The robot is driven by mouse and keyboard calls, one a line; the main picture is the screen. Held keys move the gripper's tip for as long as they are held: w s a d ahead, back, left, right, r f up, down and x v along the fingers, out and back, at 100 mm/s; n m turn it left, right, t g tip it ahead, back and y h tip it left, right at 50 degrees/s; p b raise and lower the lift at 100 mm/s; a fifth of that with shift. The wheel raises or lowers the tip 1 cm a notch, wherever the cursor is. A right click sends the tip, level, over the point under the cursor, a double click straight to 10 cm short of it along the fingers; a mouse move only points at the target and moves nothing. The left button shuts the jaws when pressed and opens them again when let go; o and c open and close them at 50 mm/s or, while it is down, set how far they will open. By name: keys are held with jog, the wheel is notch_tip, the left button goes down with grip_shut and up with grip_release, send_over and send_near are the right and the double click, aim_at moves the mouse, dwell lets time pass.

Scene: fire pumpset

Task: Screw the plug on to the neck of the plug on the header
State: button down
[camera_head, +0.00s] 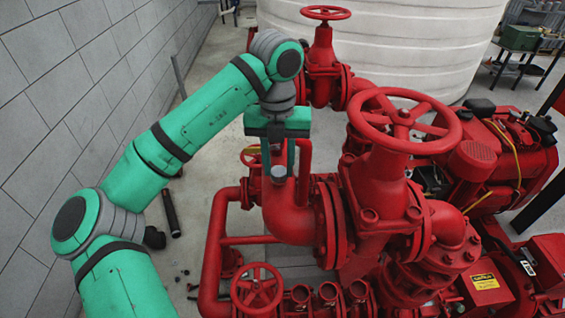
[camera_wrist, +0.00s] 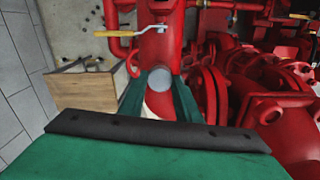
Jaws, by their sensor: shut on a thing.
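My gripper (camera_head: 279,165) points down above the red header pipe (camera_head: 287,215), its two green fingers straddling a small grey round plug (camera_head: 279,172). In the wrist view, my gripper (camera_wrist: 160,95) has its fingers close on either side, and the plug (camera_wrist: 160,78) shows as a grey disc at the fingertips. The plug is at the top of the header's short upright neck (camera_head: 279,183). The fingers partly cover the neck, so I cannot tell whether the threads are engaged.
A large red handwheel valve (camera_head: 404,120) stands right of my gripper, with another valve (camera_head: 325,50) behind. A red pump engine (camera_head: 480,150) is farther right. A wooden box (camera_wrist: 90,87) and a yellow-handled lever (camera_wrist: 125,33) show in the wrist view. A grey block wall (camera_head: 80,80) bounds the left.

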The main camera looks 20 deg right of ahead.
jog(key=shift+a+m, duration=0.3)
jog(key=m, duration=0.4)
jog(key=shift+m, duration=0.3)
jog(key=c, duration=1.4)
grip_release()
jog(key=shift+c, duration=0.2)
jog(key=shift+d, duration=0.1)
